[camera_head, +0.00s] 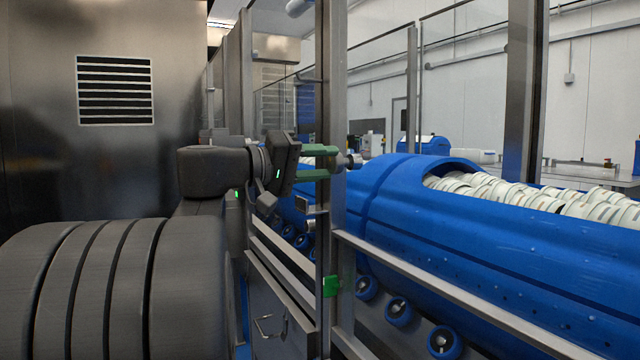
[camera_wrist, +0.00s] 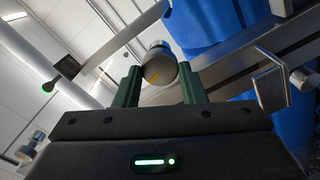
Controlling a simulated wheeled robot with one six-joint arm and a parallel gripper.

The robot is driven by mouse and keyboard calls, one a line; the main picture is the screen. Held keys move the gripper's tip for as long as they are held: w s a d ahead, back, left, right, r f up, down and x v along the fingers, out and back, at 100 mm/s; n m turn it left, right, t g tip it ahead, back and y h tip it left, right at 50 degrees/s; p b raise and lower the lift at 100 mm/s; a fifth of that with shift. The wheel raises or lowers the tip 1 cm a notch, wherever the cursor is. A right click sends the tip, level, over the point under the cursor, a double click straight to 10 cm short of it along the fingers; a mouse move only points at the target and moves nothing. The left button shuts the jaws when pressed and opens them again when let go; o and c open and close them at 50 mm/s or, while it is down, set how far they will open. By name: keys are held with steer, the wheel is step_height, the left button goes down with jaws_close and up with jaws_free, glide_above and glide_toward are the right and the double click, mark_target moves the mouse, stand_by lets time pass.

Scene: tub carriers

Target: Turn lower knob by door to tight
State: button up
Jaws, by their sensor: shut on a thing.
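My gripper (camera_head: 333,162), with green fingers, is at the metal frame post (camera_head: 331,80) near the middle of the head view. In the wrist view its fingers (camera_wrist: 160,82) stand on both sides of a rounded grey metal knob (camera_wrist: 158,62) with a yellow mark on its face. The gripper is shut on this knob. The knob also shows small in the head view (camera_head: 351,160), just beyond the fingertips. Whether it is the lower knob, and how tight it is, I cannot tell.
A long blue tub (camera_head: 480,230) full of whitish ring-shaped parts lies behind the rail on the right. A green block (camera_head: 331,286) sits low on the post. A drawer-like front with a handle (camera_head: 268,326) is below my arm. A steel cabinet (camera_head: 60,170) stands left.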

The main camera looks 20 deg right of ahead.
steer(key=shift+f+m+b, duration=0.15)
steer(key=shift+m+b, duration=1.15)
steer(key=shift+m, duration=0.2)
steer(key=o, duration=1)
steer(key=shift+a, duration=0.1)
steer(key=s+a+p, duration=0.1)
steer(key=a+p, duration=0.1)
steer(key=a, duration=1.1)
steer(key=shift+a+p, duration=0.3)
steer(key=shift+p, duration=0.05)
